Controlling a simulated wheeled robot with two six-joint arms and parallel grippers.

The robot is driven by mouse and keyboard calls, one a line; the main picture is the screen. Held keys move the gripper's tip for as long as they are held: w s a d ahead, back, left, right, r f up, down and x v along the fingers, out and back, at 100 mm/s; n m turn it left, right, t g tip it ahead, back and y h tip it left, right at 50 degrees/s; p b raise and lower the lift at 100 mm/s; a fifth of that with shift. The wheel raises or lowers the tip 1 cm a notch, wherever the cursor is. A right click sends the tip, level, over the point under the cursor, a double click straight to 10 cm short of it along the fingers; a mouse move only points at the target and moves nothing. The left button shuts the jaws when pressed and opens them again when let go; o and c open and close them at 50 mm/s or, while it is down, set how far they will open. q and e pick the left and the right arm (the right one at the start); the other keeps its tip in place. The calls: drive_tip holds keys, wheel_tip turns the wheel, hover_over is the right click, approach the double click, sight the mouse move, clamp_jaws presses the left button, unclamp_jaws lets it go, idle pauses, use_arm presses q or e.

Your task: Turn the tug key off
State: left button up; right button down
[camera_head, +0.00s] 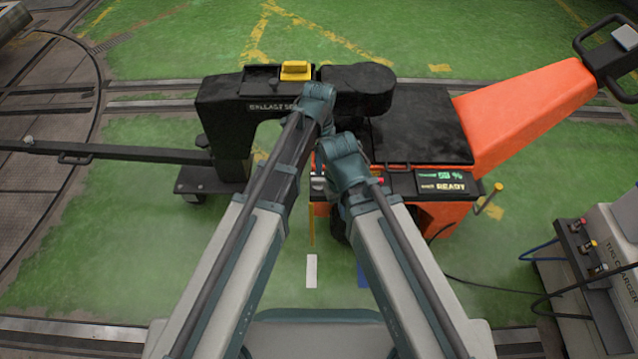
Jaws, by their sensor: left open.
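The orange tug (532,112) stands across the middle right, with a black deck and a tiller rising to the right. Its display (443,182) is lit with a percentage and the word READY. A red button (380,181) shows on the near edge of the panel. I cannot make out the key; my arms cover the panel's left part. My left gripper (318,183) seems to be the small grey part at the panel's left end, mostly hidden by my arm links; I cannot tell whether it touches anything. My right gripper is hidden behind its own arm.
A black ballast unit (228,108) with a yellow block (296,70) adjoins the tug's left side, with a long bar (110,151) reaching left. A tug charger (600,255) with cables stands at the lower right. Green floor (90,260) is clear at lower left.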

sight(319, 179)
use_arm(q)
wheel_tip(319, 179, down, 8)
drive_tip(key=b, duration=0.6)
drive_tip(key=shift+b, duration=0.4)
drive_tip(key=shift+r, duration=0.1)
clamp_jaws()
